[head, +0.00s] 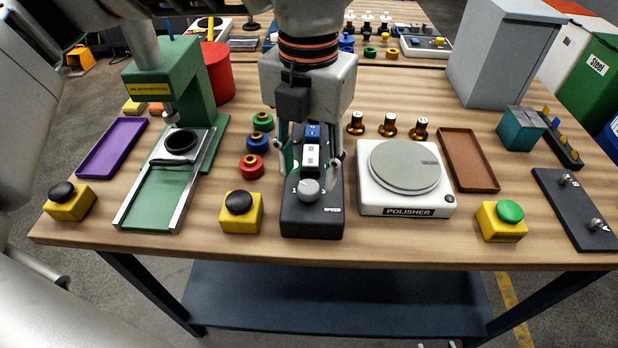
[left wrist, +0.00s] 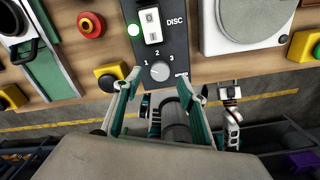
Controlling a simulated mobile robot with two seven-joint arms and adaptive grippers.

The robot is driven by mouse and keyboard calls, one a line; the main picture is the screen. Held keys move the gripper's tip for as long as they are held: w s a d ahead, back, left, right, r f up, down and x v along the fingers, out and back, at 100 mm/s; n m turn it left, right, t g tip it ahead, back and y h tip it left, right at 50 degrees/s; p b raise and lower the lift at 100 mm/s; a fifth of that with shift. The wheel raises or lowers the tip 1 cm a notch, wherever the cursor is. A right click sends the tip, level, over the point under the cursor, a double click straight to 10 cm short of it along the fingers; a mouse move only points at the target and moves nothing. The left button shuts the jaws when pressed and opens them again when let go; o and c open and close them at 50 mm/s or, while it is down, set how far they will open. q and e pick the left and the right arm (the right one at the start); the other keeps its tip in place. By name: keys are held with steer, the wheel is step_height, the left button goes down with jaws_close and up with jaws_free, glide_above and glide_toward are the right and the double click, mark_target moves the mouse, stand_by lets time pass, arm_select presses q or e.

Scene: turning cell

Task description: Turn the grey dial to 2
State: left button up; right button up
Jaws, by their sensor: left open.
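The grey dial (head: 308,189) is a round knob at the near end of a dark control box (head: 311,222). In the left wrist view the dial (left wrist: 160,71) has the marks 1, 2 and 3 around its far side. I cannot tell for sure which mark it points at. My left gripper (head: 311,166) is open and points down over the box, its fingers on either side of it. In the left wrist view the open fingers (left wrist: 163,90) frame the dial from the near side, and nothing is between them.
On the same box are a white rocker switch (head: 312,155), a blue switch (head: 313,132) and a lit green lamp (left wrist: 134,30). A yellow box with a black button (head: 239,203) stands close left. The polisher (head: 405,178) stands close right.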

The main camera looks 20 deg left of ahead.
mark_target(309, 185)
arm_select(q)
step_height(309, 185, down, 3)
steer(key=shift+r, duration=0.15)
steer(key=shift+f, duration=0.6)
steer(key=c, duration=1.1)
